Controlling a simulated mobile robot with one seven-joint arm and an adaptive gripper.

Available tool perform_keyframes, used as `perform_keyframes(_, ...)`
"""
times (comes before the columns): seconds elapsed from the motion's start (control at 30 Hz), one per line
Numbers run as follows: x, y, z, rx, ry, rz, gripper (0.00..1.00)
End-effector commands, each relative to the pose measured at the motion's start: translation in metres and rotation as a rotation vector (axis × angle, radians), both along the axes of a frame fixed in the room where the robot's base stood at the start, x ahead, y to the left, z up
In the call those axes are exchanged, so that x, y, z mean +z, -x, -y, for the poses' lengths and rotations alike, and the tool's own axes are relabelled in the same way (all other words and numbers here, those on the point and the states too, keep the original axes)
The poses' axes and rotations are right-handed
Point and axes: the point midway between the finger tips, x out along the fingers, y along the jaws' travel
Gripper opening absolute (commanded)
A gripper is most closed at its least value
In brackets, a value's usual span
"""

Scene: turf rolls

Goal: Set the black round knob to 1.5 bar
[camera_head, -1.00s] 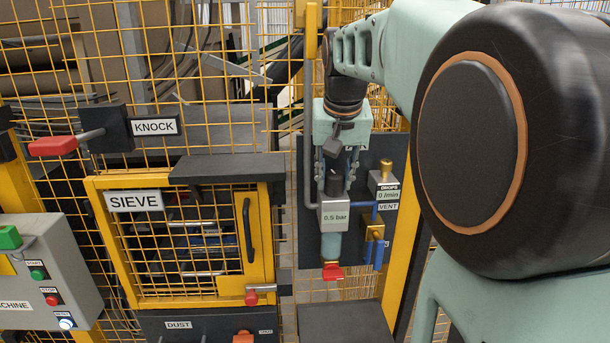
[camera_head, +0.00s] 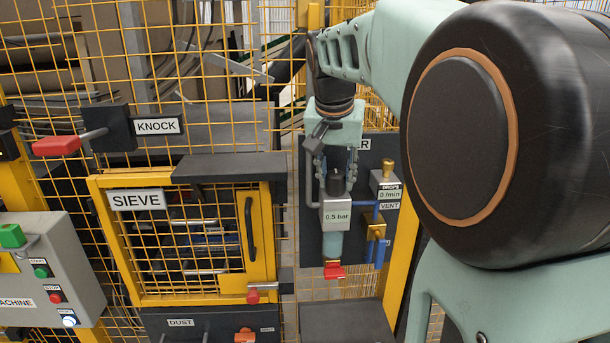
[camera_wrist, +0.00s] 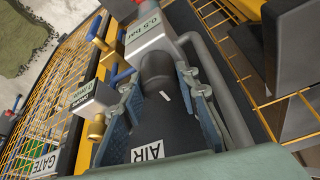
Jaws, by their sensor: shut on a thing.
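The black round knob (camera_head: 337,187) sits on top of the grey regulator block (camera_head: 335,205), whose display reads 0.5 bar. In the wrist view the dark knob (camera_wrist: 158,70) shows a short white mark on its end. My gripper (camera_head: 336,178) comes down on it from above, and the wrist view shows a finger on either side of the knob (camera_wrist: 160,88). The fingers are shut on the knob. The exact finger contact is partly hidden in the head view.
A drops unit (camera_head: 386,186) reading 0 /min, with a brass knob and a VENT label, stands close right of the regulator. A red handle (camera_head: 334,270) is below it. The yellow sieve door (camera_head: 262,235) is to the left, under a dark ledge (camera_head: 228,167).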

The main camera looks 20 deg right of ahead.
Motion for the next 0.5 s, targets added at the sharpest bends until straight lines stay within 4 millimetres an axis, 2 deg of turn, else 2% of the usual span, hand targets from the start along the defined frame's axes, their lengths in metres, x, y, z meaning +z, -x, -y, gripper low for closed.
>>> perform_keyframes(0.1,0.0006,-0.0002,-0.0002,0.0,0.0,0.001,0.37)
perform_keyframes(0.5,-0.0001,0.0002,0.0007,0.028,0.0,0.001,0.37)
